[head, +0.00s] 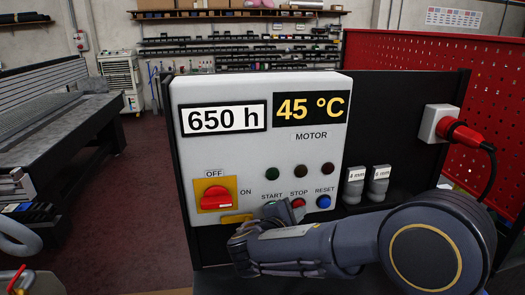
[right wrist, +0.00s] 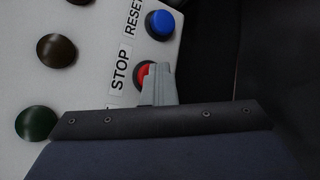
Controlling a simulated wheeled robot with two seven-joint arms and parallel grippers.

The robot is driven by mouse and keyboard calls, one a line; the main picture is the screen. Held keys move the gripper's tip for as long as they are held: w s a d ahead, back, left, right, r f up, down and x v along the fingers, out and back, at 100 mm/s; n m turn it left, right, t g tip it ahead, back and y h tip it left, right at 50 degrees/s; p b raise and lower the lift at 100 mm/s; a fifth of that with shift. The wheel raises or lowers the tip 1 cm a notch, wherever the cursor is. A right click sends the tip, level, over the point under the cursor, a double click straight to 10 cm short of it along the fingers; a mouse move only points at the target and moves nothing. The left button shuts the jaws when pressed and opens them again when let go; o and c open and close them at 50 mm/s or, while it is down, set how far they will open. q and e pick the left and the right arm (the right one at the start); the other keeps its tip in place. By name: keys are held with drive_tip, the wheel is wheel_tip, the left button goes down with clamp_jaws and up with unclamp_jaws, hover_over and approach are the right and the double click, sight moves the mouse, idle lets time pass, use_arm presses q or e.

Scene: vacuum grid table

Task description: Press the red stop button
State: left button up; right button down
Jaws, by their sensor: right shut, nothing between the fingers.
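The red stop button (head: 298,203) sits under the STOP label on the white control panel (head: 262,170), between START and RESET. In the right wrist view the stop button (right wrist: 141,73) is partly hidden behind my fingertips. My right gripper (head: 291,212) reaches in from the lower right in the head view, with its tips at the stop button. In the right wrist view the right gripper's fingers (right wrist: 159,72) are together and empty, overlapping the button's edge. I cannot tell whether they touch it. My left gripper is not in view.
The blue reset button (head: 323,202) is right of STOP. A red rotary switch (head: 216,198) on a yellow plate is at the left. Two grey labelled pieces (head: 354,185) stand right of the panel. A red plug (head: 462,134) with a cable is farther right.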

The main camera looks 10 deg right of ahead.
drive_tip(key=shift+s, duration=0.4)
drive_tip(key=s+b, duration=0.1)
drive_tip(key=s, duration=0.5)
drive_tip(key=shift+a+b, duration=0.2)
drive_tip(key=shift+b, duration=0.1)
idle(0.4)
